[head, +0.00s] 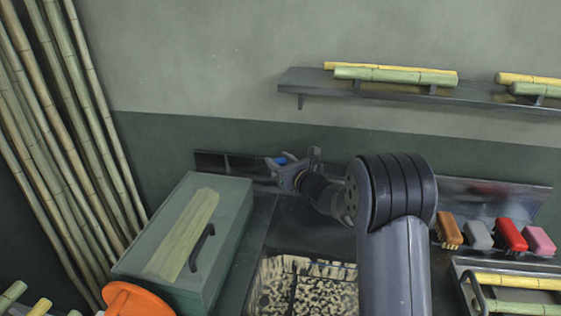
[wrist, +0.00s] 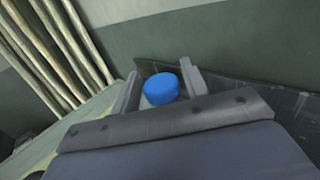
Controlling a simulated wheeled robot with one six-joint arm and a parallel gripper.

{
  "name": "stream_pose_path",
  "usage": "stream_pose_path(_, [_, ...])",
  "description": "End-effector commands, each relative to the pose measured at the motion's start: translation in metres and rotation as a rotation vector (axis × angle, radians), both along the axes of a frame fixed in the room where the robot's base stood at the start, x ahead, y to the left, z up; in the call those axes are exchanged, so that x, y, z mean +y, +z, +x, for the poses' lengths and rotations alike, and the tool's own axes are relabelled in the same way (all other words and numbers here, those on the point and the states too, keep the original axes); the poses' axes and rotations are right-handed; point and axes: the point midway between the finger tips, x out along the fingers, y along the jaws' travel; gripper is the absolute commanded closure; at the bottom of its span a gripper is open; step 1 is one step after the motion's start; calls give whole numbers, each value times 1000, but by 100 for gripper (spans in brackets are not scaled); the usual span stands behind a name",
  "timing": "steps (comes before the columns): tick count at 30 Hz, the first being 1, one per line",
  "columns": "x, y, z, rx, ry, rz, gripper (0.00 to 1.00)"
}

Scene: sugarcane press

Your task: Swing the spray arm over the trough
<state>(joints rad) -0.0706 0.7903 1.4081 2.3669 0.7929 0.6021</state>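A blue round cap (wrist: 162,89) stands between the two fingers of my gripper (wrist: 160,74) in the wrist view. A narrow gap shows at its left side; the right finger is close to it. In the head view, a small blue patch (head: 281,160) shows at my gripper (head: 292,160), near the back wall. My gripper looks open around the cap, and a firm grip does not show. I cannot tell whether the cap belongs to the spray arm; no other part of that arm is clearly visible. A speckled, stained trough (head: 285,290) lies below, partly hidden by my arm.
A green-grey lidded box (head: 230,215) with a dark handle stands left of the trough, and an orange round thing (head: 137,300) is in front of it. Brushes and blocks (head: 479,235) line the right. Cane stalks (head: 60,130) lean at left. A shelf (head: 300,79) hangs above.

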Motion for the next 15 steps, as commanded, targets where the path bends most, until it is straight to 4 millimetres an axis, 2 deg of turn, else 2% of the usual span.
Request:
stream_pose_path(2, [0, 0, 0, 0, 0, 0, 63])
stream_pose_path(15, [0, 0, 0, 0, 0, 0, 99])
